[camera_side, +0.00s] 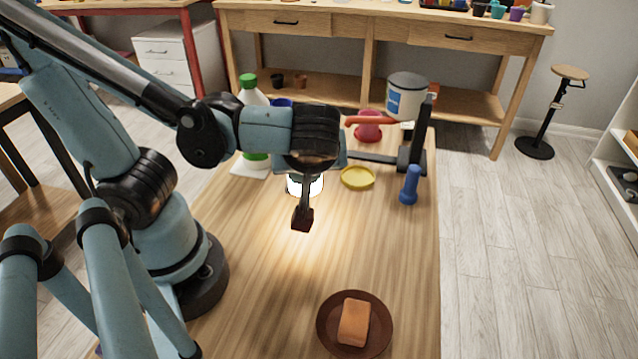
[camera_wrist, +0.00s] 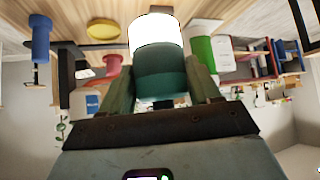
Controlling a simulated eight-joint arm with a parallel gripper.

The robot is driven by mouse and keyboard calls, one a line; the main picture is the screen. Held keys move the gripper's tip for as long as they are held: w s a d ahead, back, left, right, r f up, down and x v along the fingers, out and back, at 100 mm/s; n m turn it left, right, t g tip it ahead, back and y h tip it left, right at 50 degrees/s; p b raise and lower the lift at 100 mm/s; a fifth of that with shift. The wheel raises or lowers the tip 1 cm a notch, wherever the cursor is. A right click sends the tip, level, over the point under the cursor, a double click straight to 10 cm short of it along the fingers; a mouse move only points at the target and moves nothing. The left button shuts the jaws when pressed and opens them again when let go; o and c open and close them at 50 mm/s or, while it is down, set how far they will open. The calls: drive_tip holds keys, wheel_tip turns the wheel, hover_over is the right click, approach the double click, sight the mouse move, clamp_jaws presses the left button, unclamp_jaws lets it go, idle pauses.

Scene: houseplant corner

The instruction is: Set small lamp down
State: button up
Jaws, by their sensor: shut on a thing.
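The small lamp has a glowing white shade (camera_wrist: 156,34) and a teal base (camera_wrist: 160,78). In the wrist view my gripper (camera_wrist: 162,84) is shut on the base, one finger on each side, and the shade points away from the palm. In the side view the lamp (camera_side: 305,185) shows as a white glow partly hidden behind my gripper (camera_side: 303,208). The wooden table (camera_side: 262,265) lies below, with a warm pool of light on it. I cannot tell whether the lamp touches the table.
A yellow dish (camera_side: 357,178), blue upright object (camera_side: 409,186), black stand (camera_side: 416,150) and red can (camera_side: 368,128) stand behind to the right. A green-capped bottle (camera_side: 250,92) stands behind left. A brown plate (camera_side: 382,335) with an orange block (camera_side: 353,322) is in front. The table's middle is clear.

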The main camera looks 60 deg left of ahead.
drive_tip(key=s+a+f+n+g, duration=0.1)
drive_tip(key=s+a+n+g, duration=0.4)
drive_tip(key=a, duration=0.4)
drive_tip(key=s+a+f+n+g, duration=0.1)
drive_tip(key=s+a+n+g, duration=0.2)
drive_tip(key=a+n, duration=0.4)
drive_tip(key=shift+m+h, duration=0.3)
drive_tip(key=shift+m, duration=0.2)
drive_tip(key=shift+s+a+f, duration=0.1)
drive_tip(key=shift+a+f, duration=0.1)
drive_tip(key=shift+f, duration=1.05)
drive_tip(key=shift+s+a+f, duration=0.1)
drive_tip(key=shift+a+f, duration=0.15)
drive_tip(key=shift+f, duration=0.95)
drive_tip(key=shift+a+f, duration=0.2)
drive_tip(key=shift+f, duration=1.05)
drive_tip(key=o, duration=1.5)
